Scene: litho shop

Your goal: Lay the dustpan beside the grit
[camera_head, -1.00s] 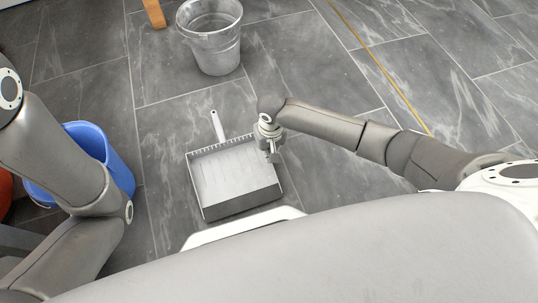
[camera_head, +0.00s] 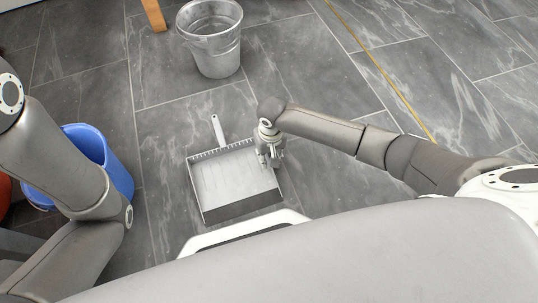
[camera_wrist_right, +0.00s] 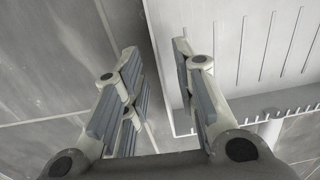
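The grey dustpan (camera_head: 235,180) lies on the tiled floor, its white handle (camera_head: 217,130) pointing away from me. My right gripper (camera_head: 270,161) is at the dustpan's right side wall, pointing down. In the right wrist view its fingers (camera_wrist_right: 158,85) are apart with nothing clamped between them. The dustpan (camera_wrist_right: 240,60) fills the right of that view, its side edge running between the fingers as seen from above. I cannot tell how far the fingers are above the wall. My left gripper is out of view. I cannot make out any grit.
A metal bucket (camera_head: 216,50) stands on the floor behind the dustpan. A blue bucket (camera_head: 118,172) stands at the left, partly behind my left arm. A wooden leg (camera_head: 154,14) shows at the top. A yellow line (camera_head: 385,75) crosses the floor at right. Floor around the dustpan is clear.

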